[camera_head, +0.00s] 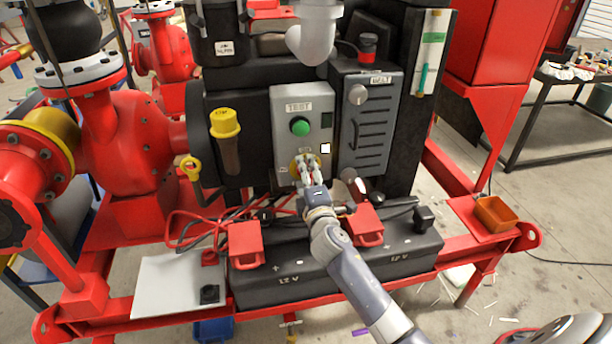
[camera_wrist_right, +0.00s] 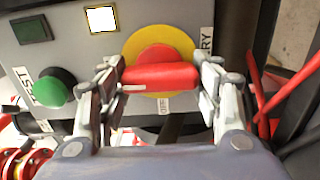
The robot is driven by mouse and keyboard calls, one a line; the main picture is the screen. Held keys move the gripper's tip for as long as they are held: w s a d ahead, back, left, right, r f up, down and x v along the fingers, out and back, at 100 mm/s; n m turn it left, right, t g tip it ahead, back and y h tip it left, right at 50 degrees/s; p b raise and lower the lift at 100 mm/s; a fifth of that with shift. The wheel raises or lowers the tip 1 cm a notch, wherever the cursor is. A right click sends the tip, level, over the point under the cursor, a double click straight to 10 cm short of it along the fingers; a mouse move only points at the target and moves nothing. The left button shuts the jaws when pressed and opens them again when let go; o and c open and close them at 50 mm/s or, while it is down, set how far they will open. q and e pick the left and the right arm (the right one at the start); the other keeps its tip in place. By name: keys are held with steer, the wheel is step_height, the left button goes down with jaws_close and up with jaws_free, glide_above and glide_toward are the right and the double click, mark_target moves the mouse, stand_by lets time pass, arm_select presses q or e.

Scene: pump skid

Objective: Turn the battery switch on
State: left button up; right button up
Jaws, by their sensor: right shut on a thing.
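The battery switch is a red bar handle (camera_wrist_right: 160,75) on a round yellow plate (camera_wrist_right: 158,42), on the grey control panel (camera_head: 313,103). In the right wrist view the handle lies crosswise, and the label beside it is partly hidden. My right gripper (camera_wrist_right: 161,78) is shut on the handle, one finger at each end. In the head view my right gripper (camera_head: 308,172) covers most of the switch, leaving a bit of yellow around it. My left gripper is in neither view.
Above the switch are a green button (camera_head: 300,126) marked TEST and a bright white square lamp (camera_head: 325,148). A grey box with a knob (camera_head: 357,94) stands to the right.

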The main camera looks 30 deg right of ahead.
steer(key=o, duration=1.1)
steer(key=shift+c, duration=0.2)
steer(key=shift+s, duration=0.2)
steer(key=v, duration=1.1)
steer(key=shift+s, duration=0.3)
steer(key=shift+a, duration=0.1)
